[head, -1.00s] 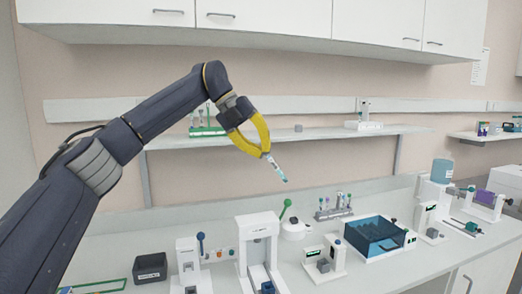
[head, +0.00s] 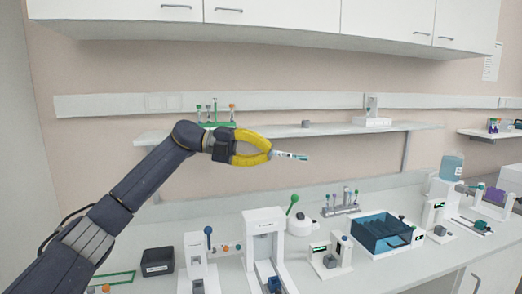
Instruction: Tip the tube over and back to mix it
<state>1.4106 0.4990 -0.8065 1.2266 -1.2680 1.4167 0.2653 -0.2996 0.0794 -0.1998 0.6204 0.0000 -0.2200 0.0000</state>
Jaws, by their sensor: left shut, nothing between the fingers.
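My left gripper (head: 270,155), with yellow fingers, is up in the air in front of the wall shelf and points right. Its fingers bow apart in the middle and meet at the tips. A small pale tube with a teal and dark marking (head: 291,156) sticks out from the fingertips. It lies nearly level, its free end pointing right and slightly down. The end at the fingertips is hidden. My right gripper is not in view.
Below on the bench (head: 420,270) stand a black box (head: 157,262), white devices (head: 263,247), a tube rack (head: 341,208) and a blue open box (head: 380,232). The wall shelf (head: 330,131) holds a green rack of tubes (head: 217,122). The air around the tube looks clear.

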